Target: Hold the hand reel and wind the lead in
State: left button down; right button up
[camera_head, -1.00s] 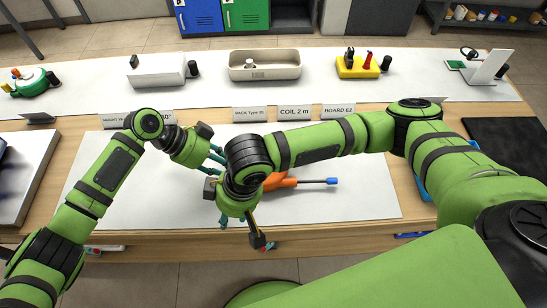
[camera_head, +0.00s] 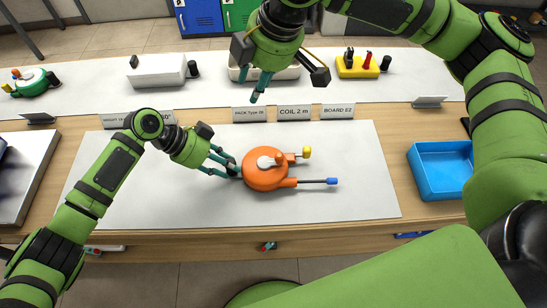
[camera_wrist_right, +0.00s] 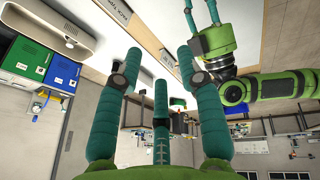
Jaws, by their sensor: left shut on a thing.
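The orange hand reel (camera_head: 262,178) lies on the white mat in the head view, with a pale hub and an orange knob on top. A short arm with a yellow end (camera_head: 307,152) and a dark rod with a blue end (camera_head: 332,181) stick out on its right. My left gripper (camera_head: 232,168) is shut on the reel's left side; its fingers hide the gripped part. My right gripper (camera_head: 261,87) is raised above the back of the table, away from the reel. Its fingers are spread and empty in the right wrist view (camera_wrist_right: 159,62).
Label cards, including COIL 2 m (camera_head: 294,113), stand behind the white mat (camera_head: 350,150). A blue tray (camera_head: 441,170) is at the right. A cream bin (camera_head: 290,73) is partly hidden behind my right gripper. The mat's right part is clear.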

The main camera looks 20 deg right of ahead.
aim_at(279, 154)
jog(key=s+d+f+n+g+h, duration=0.1)
jog(key=f, duration=0.3)
jog(key=s+d+f+n+g, duration=0.1)
jog(key=f+n, duration=0.1)
jog(key=f, duration=0.2)
jog(key=s+d+f+n+g+h, duration=0.1)
jog(key=s+f+n, duration=0.1)
jog(key=f, duration=0.2)
jog(key=shift+s+d+h, duration=0.1)
jog(key=shift+h, duration=0.2)
jog(key=shift+n, duration=0.3)
jog(key=shift+f, duration=3.5)
jog(key=n, duration=1)
grip_shut()
